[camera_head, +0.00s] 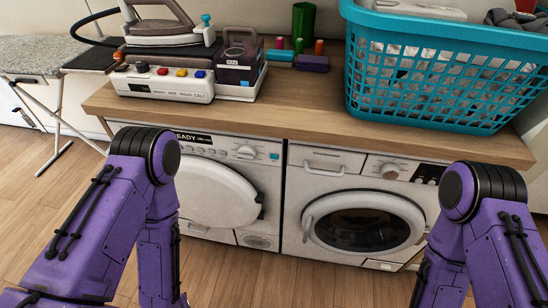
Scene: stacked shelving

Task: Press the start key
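Two white front-loading machines stand side by side under a wooden counter. The left machine (270,205) has a closed white round door and a panel with a dark display (193,139) reading "READY". That panel also has a row of small buttons, a dial (246,152) and a light blue key (274,156). The right machine (295,200) has a closed glass door, a dial (390,171) and a dark display (430,173). No key's label is readable as start. My purple arms come in from both sides in front of the machines; neither gripper shows.
The wooden counter (310,115) carries a steam iron station (165,82) with coloured buttons, thread spools, a green cup (303,25) and a teal laundry basket (440,75). An ironing board (40,55) stands at the left. Some wooden floor (240,265) is clear in front.

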